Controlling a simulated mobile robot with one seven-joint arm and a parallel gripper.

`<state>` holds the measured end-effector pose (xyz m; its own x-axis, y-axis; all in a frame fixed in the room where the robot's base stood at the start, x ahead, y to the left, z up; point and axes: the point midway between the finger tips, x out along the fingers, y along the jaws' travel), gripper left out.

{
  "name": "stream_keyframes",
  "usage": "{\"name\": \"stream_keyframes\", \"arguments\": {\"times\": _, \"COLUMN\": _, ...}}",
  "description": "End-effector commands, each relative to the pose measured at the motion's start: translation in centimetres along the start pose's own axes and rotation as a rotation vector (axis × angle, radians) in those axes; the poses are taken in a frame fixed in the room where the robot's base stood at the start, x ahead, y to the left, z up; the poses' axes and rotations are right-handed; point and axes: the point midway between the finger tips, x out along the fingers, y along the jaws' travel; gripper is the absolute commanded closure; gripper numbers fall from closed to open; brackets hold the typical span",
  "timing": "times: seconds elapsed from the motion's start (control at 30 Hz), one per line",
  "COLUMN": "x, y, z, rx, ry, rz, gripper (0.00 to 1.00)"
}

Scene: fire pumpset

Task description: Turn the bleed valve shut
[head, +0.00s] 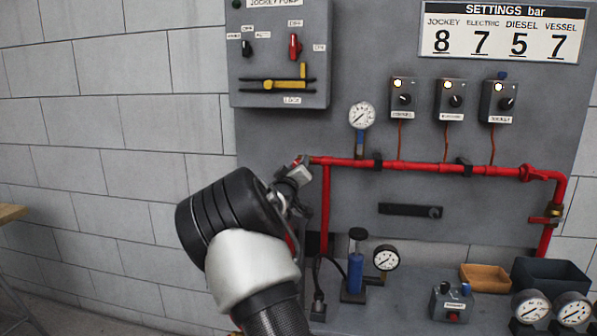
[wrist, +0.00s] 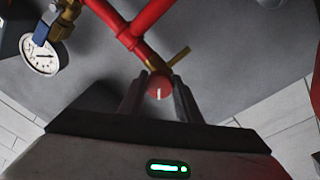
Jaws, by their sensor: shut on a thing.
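The bleed valve is at the left end of the red pipe. In the wrist view it has a brass body (wrist: 152,62), a brass piece sticking out to the right, and a round red knob (wrist: 160,91) with a white mark. My gripper (wrist: 160,92) has its two dark fingers on either side of this knob and is shut on it. In the head view my gripper (head: 301,168) is at the pipe's left end, and hand and fingers hide most of the valve.
The red pipe (head: 425,167) runs right along the grey panel. A pressure gauge (head: 361,116) stands above it. Below are a blue hand pump (head: 356,272), another gauge (head: 386,258) and a wooden tray (head: 485,278). The jockey pump box (head: 280,60) is above. Bare block wall lies left.

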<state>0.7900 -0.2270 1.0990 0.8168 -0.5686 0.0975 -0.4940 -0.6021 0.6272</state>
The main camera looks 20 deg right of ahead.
Motion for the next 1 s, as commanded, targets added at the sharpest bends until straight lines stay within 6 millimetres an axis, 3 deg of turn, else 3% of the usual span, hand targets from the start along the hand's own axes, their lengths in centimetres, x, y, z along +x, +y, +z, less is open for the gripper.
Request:
{"name": "stream_keyframes", "arguments": {"times": 0.6, "x": 0.08, "y": 0.28, "z": -0.01, "rx": 0.567, "ry": -0.04, "rz": 0.043, "gripper": 0.92}}
{"name": "stream_keyframes", "arguments": {"times": 1.0, "x": 0.07, "y": 0.26, "z": 0.06, "rx": 0.794, "ry": -0.057, "rz": 0.058, "gripper": 0.92}}
